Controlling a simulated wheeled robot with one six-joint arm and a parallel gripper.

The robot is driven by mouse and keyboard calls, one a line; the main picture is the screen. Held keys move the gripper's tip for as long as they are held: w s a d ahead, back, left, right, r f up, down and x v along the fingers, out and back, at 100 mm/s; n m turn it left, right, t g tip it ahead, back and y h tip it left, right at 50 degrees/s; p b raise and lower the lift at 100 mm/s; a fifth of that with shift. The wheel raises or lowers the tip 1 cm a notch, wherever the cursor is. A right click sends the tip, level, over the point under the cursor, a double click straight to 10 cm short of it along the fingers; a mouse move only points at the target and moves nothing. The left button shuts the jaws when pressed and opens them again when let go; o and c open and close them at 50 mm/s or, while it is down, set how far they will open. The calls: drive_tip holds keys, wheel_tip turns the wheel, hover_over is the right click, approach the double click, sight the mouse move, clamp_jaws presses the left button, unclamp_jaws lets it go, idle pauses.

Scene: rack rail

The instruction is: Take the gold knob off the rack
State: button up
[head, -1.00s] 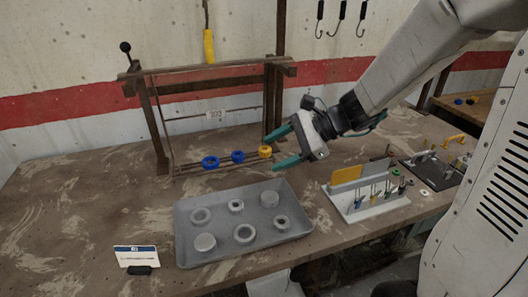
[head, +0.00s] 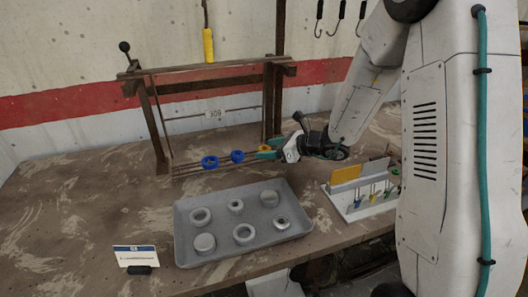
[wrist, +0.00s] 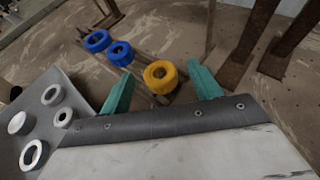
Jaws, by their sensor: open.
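The gold knob (wrist: 161,77) is a ring-shaped yellow piece at the right end of a row on the low rack rails (head: 190,170). Two blue knobs, one (head: 210,162) and another (head: 237,156), sit to its left on the same rails. In the head view the gold knob (head: 264,148) is partly hidden by my gripper (head: 272,148). In the wrist view my gripper (wrist: 160,88) is open, with one green finger on each side of the gold knob.
A grey tray (head: 182,228) with several grey ring and cap pieces lies in front of the rack. Dark rack posts (wrist: 254,40) stand close beyond my gripper. A white holder (head: 352,212) with a yellow plate is at right. A small sign (head: 135,256) stands front left.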

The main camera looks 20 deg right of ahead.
drive_tip(key=shift+w+a+f, duration=0.15)
drive_tip(key=shift+w+a, duration=0.1)
drive_tip(key=c, duration=1.1)
